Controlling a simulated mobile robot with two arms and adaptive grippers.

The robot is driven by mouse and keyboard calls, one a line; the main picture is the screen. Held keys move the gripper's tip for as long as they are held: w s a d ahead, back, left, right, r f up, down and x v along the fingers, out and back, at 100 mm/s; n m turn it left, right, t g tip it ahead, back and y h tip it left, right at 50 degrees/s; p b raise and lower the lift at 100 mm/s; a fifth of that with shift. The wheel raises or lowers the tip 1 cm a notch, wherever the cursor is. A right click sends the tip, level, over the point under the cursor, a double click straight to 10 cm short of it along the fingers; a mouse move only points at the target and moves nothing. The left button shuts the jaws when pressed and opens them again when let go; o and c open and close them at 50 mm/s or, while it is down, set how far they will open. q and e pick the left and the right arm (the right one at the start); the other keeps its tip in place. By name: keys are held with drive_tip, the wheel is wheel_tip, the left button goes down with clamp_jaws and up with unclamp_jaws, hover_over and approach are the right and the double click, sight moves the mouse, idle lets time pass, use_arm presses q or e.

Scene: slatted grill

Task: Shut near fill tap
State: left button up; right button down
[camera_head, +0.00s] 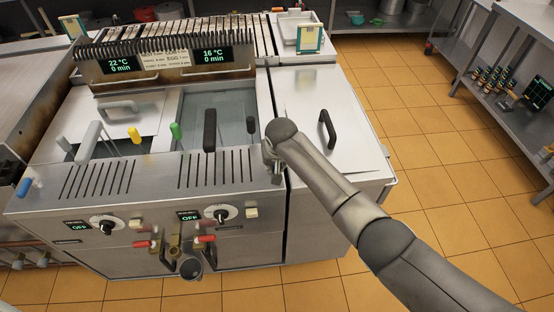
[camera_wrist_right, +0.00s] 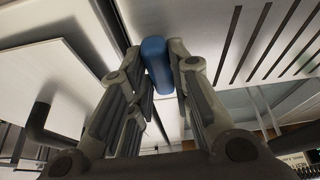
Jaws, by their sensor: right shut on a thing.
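A blue tap handle (camera_wrist_right: 156,66) stands between the fingers of my right gripper (camera_wrist_right: 162,82) in the right wrist view. The pads close on it from both sides, and the gripper is shut on it. In the head view my right arm reaches over the right end of the fryer's slotted front panel (camera_head: 240,168). Its wrist hides the held handle there, and only a little of the gripper shows. Another blue handle (camera_head: 23,187) sticks out at the panel's left end. My left gripper is not in view.
A black lid handle (camera_head: 326,129) stands right of my wrist. Red drain levers (camera_head: 204,239) hang below the panel. The tiled floor (camera_head: 420,140) at right is clear.

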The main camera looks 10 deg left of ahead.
drive_tip(key=shift+a+m, duration=0.25)
drive_tip(key=shift+m, duration=0.15)
drive_tip(key=c, duration=1.3)
unclamp_jaws()
drive_tip(key=shift+v, duration=6)
